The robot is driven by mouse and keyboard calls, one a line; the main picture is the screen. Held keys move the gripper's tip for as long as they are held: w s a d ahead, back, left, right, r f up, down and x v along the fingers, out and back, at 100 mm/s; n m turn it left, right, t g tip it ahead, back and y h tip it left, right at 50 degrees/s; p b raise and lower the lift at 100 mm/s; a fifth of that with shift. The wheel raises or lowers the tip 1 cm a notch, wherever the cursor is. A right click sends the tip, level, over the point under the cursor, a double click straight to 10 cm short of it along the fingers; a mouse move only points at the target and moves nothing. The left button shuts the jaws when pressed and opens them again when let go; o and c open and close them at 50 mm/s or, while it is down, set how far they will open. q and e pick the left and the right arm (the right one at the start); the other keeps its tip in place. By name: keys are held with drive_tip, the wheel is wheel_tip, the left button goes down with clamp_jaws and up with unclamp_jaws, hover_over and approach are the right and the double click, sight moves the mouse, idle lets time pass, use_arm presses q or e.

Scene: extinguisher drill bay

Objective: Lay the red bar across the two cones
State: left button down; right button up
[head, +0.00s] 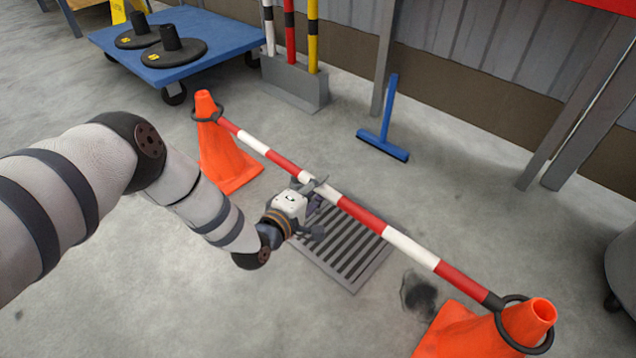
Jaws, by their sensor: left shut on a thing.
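The red-and-white striped bar (400,241) spans the gap between the two orange cones. Its black ring at the far left end sits around the top of the left cone (225,155). The ring at its near right end is around the upper part of the right cone (465,335), which is partly cut off by the bottom edge. My left gripper (319,188) is shut on the bar near its middle; the fingers partly hide the bar there. My right gripper is not in view.
A floor drain grate (350,250) lies under the bar. A rack (292,84) of striped poles, a blue squeegee (385,140) and a blue cart (190,45) carrying black bases stand behind. A dark stain (420,293) marks the floor. The floor at front left is clear.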

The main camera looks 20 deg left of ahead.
use_arm(q)
drive_tip(key=shift+f, duration=1.05)
drive_tip(key=c, duration=1.3)
unclamp_jaws()
drive_tip(key=shift+s, duration=0.1)
